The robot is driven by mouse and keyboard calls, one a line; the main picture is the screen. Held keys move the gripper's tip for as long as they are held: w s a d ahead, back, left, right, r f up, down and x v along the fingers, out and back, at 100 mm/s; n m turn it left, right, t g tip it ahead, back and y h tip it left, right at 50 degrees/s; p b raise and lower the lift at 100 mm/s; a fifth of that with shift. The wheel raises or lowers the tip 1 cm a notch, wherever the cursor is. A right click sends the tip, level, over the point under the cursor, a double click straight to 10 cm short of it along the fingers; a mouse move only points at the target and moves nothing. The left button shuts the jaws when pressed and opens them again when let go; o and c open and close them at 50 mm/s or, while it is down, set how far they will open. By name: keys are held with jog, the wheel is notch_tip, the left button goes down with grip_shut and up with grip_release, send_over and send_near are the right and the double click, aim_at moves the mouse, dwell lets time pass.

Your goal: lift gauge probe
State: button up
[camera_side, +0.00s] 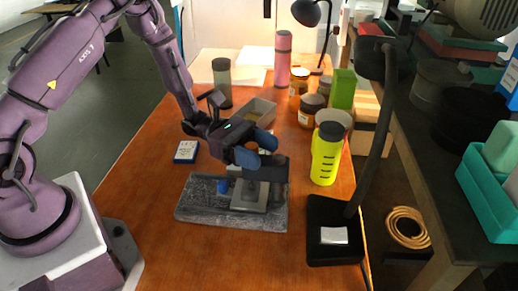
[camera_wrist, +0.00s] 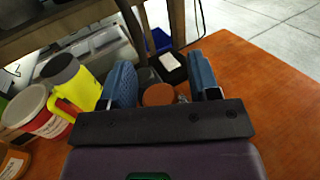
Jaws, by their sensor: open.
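A mottled grey slab (camera_side: 200,207) lies on the orange bench, bearing a metal block (camera_side: 249,197), a small blue piece (camera_side: 223,186) and a dark grey bar (camera_side: 270,170). I cannot tell for sure which part is the gauge probe; my gripper hides some of this group. My gripper (camera_side: 256,149) is just above the slab's far side, with its blue fingers apart. In the wrist view the fingers of my gripper (camera_wrist: 161,68) stand open on either side of a round brown-orange top (camera_wrist: 158,95). Whether they touch it is unclear.
A yellow-green bottle (camera_side: 326,158) stands right of the slab. A black lamp base (camera_side: 333,252) is at the front right. A grey tray (camera_side: 259,109), several jars and a pink bottle (camera_side: 283,58) stand behind. A small blue box (camera_side: 186,152) lies left. The front left bench is clear.

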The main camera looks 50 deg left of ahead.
grip_shut()
jog(key=shift+r, duration=1.4)
grip_release()
jog(key=v, duration=1.3)
